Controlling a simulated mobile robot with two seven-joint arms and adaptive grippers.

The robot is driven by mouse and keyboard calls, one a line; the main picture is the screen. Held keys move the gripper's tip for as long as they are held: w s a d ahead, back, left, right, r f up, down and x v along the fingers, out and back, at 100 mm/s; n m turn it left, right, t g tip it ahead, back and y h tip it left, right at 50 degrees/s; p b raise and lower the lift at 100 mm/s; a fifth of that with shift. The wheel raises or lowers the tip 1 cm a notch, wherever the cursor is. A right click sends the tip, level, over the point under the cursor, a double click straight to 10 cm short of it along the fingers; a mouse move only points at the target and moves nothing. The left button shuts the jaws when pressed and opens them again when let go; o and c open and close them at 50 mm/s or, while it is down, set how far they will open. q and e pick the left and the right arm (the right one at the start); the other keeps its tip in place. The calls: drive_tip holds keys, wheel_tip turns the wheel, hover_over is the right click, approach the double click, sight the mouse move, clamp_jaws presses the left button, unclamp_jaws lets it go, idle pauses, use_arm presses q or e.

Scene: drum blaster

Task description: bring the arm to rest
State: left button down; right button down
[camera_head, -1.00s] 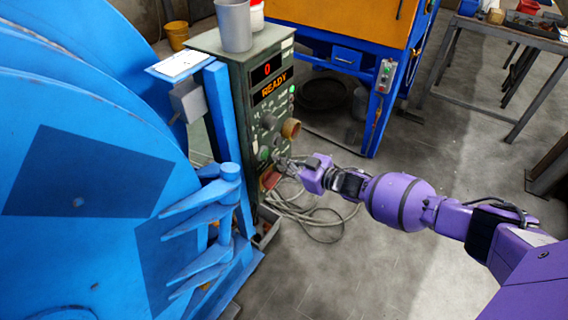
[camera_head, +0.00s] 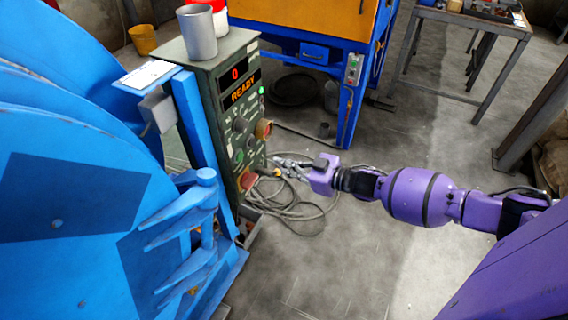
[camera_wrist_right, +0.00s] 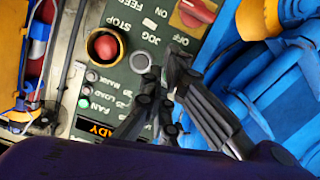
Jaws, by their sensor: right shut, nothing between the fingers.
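My right arm reaches in from the right in the head view. Its gripper (camera_head: 278,164) is shut and empty, just right of the green control panel (camera_head: 227,140), with a small gap to its face. In the right wrist view the gripper's dark fingers (camera_wrist_right: 172,85) come together in front of the panel (camera_wrist_right: 130,75), which appears upside down there. The panel's display (camera_head: 240,87) reads 0 and READY. A red button in a yellow ring (camera_wrist_right: 104,45) and a red selector switch (camera_wrist_right: 195,12) show in the wrist view. My left gripper is not in view.
The big blue drum machine (camera_head: 70,190) fills the left, its blue hinge arms (camera_head: 190,222) jutting out. A grey cup (camera_head: 197,32) stands on the control box. Cables (camera_head: 290,210) lie on the floor below my gripper. Open floor (camera_head: 340,270) lies in front; a metal table (camera_head: 470,22) stands behind right.

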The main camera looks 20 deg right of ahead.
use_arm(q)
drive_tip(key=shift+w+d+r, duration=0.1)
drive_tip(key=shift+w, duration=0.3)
